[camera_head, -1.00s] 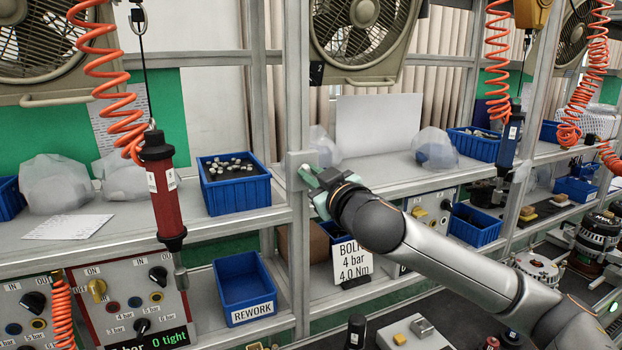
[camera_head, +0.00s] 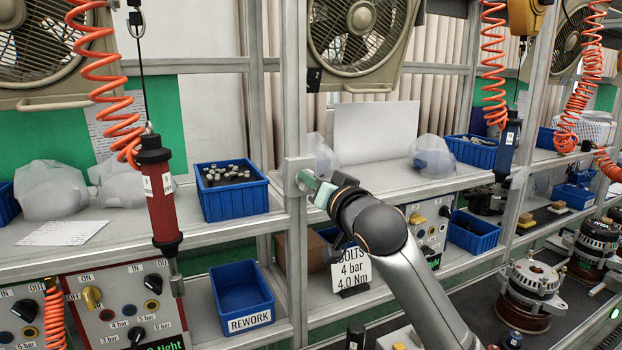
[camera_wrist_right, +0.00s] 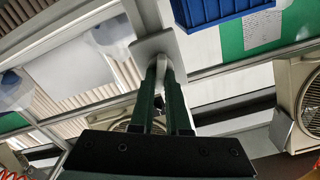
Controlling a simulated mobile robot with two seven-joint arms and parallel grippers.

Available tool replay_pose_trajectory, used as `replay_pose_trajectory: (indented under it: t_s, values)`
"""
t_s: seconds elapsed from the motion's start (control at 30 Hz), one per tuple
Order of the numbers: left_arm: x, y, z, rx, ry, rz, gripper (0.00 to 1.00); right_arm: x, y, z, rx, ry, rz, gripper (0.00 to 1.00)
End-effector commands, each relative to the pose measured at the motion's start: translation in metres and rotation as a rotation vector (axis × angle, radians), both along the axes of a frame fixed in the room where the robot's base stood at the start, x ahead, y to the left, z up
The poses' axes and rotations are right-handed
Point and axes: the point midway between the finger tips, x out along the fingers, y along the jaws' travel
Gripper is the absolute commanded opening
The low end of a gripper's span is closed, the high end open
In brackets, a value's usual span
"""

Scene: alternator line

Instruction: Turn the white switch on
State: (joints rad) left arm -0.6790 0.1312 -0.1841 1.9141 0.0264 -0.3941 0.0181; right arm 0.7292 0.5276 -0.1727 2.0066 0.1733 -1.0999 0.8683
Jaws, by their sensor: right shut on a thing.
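A pale grey switch plate (camera_head: 292,168) is fixed to the front of the upright metal post. It also shows in the right wrist view (camera_wrist_right: 153,44). My right gripper (camera_head: 304,178) is at the plate, its green-grey fingers reaching to it from the right. In the right wrist view the fingers (camera_wrist_right: 162,68) are closed around the small white switch (camera_wrist_right: 161,62) in front of the plate. Most of the switch is hidden between the fingertips, so its on or off position cannot be read. My left gripper is not in view.
A blue bin of small parts (camera_head: 233,198) stands on the shelf left of the post. A red hanging screwdriver (camera_head: 160,200) is further left. An empty blue REWORK bin (camera_head: 243,295) and a BOLTS sign (camera_head: 351,268) are below.

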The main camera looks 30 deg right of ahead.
Motion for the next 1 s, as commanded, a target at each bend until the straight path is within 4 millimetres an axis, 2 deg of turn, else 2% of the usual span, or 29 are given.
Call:
replay_pose_trajectory:
  t_s: [0.3, 0.77, 0.8, 1.0]
  values:
    - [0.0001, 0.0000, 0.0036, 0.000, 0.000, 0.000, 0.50, 0.0000, -0.0013, -0.0003, 0.094, -0.005, -0.002, 0.00]
    - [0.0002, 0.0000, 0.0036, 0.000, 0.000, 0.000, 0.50, -0.0001, -0.0013, -0.0001, 0.106, -0.007, -0.002, 0.00]
    - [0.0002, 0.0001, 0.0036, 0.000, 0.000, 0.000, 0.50, -0.0001, -0.0013, 0.0000, 0.106, -0.007, -0.002, 0.17]
    - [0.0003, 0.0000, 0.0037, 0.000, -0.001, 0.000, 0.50, -0.0001, -0.0011, 0.0000, 0.104, -0.007, -0.002, 0.40]
